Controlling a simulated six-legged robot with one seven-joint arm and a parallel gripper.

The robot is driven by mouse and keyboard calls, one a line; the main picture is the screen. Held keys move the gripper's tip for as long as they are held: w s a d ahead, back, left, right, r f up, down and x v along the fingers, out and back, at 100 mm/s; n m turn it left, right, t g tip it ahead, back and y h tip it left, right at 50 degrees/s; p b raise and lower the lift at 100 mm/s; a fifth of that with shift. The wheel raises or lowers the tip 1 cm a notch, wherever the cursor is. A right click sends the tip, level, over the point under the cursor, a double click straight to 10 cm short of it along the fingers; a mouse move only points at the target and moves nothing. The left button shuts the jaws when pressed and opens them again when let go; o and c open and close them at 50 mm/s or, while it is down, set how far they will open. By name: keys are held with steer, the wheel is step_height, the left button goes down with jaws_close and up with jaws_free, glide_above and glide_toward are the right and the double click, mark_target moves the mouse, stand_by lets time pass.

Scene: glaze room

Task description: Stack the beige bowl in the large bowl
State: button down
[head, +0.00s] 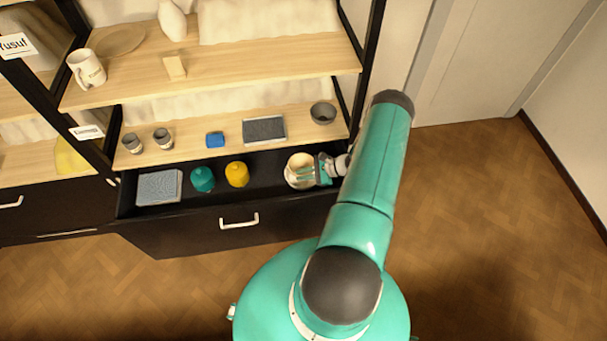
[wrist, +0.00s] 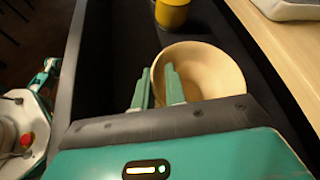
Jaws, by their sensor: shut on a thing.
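The beige bowl (head: 299,160) is at the right end of the open drawer, and its pale round inside also shows in the wrist view (wrist: 215,70). My gripper (head: 322,172) reaches it from the right. In the wrist view my gripper (wrist: 158,88) has one finger inside the rim and one outside, shut on the bowl's wall. In the head view a paler curved edge shows below the beige inside; I cannot tell whether it is a second, larger bowl or the same one. My fingers hide part of the rim.
The black drawer (head: 185,222) also holds a yellow jar (head: 237,174), a teal jar (head: 203,180) and a grey-blue box (head: 159,187). A shelf (head: 285,139) overhangs its back, bearing a dark grey bowl (head: 323,112), a tray (head: 264,129) and cups. Drawer floor between yellow jar and bowl is clear.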

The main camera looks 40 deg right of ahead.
steer(key=shift+f, duration=0.25)
steer(key=shift+f, duration=0.35)
steer(key=c, duration=1.4)
jaws_free()
steer(key=shift+r, duration=0.25)
steer(key=v, duration=1.2)
steer(key=shift+r, duration=0.3)
